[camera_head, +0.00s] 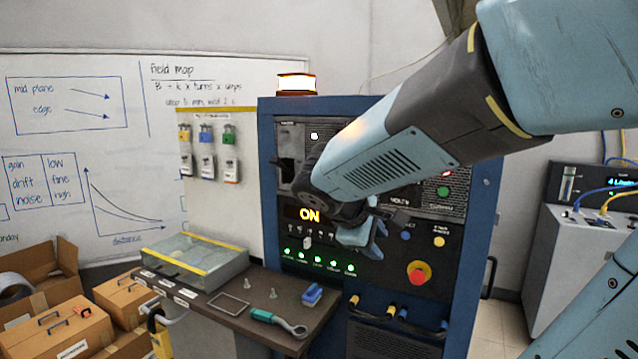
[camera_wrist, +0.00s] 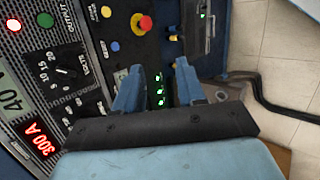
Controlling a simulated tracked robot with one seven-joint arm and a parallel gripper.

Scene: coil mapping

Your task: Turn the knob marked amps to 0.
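The cabinet's control panel shows in both views. In the wrist view a black knob (camera_wrist: 63,72) sits on a numbered dial marked volts. A second dial (camera_wrist: 82,104) beside it is partly visible near my gripper; its label is not readable, so I cannot tell for sure that it is the amps knob. A red display (camera_wrist: 42,139) reads 300 A and a pale display (camera_wrist: 11,99) reads 40 V. My gripper (camera_wrist: 160,82) is open and empty, its two blue fingers apart in front of the panel. In the head view my gripper (camera_head: 362,236) and arm hide the panel's middle.
A red emergency button (camera_head: 419,272) is right of and below my gripper, with cables hanging under it.

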